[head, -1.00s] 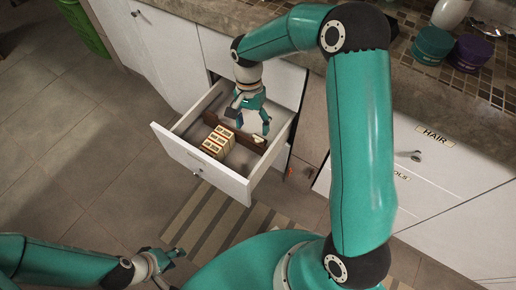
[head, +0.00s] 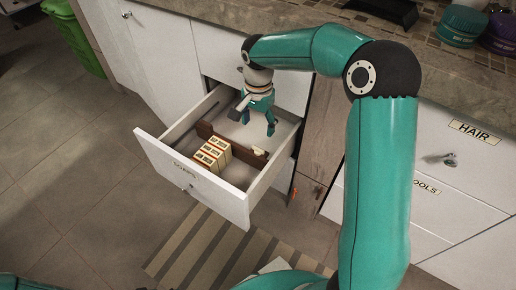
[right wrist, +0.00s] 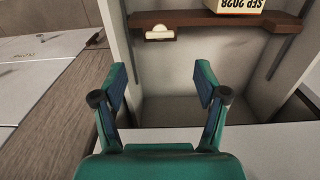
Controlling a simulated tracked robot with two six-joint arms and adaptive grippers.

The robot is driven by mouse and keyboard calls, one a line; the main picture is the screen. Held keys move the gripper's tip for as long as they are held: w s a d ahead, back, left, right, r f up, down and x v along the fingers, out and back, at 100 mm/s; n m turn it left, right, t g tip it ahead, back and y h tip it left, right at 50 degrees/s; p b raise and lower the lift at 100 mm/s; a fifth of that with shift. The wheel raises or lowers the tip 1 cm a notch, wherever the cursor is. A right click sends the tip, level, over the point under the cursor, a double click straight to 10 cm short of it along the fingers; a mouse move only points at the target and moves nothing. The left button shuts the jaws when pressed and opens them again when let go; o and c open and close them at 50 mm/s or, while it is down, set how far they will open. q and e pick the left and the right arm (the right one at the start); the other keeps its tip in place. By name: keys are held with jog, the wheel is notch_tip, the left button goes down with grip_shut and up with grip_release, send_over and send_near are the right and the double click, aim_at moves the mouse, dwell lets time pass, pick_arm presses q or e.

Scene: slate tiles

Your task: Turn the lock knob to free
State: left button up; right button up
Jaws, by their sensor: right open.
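A small cream lock knob (head: 259,151) sits on the dark brown divider (head: 214,135) inside the open white drawer (head: 192,175). In the right wrist view the knob (right wrist: 159,33) is at the divider's left end, near the top of the picture. Which way it is turned is too small to tell. My right gripper (head: 258,123) is over the rear part of the drawer, behind the divider. It is open and empty, apart from the knob; in the right wrist view its fingers (right wrist: 160,82) are spread below the knob. My left gripper is out of view.
Several cream boxes (head: 213,154) with date labels stand in front of the divider; one (right wrist: 236,5) shows beyond it in the wrist view. Drawer walls enclose the space. A wooden panel (head: 318,130) and closed drawers (head: 440,190) are on the right. A green bin (head: 75,38) stands far left.

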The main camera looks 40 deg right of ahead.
aim_at(258, 149)
notch_tip(258, 149, down, 10)
jog(key=b, duration=0.3)
jog(key=shift+f, duration=0.1)
jog(key=c, duration=1.2)
jog(key=shift+o, duration=0.2)
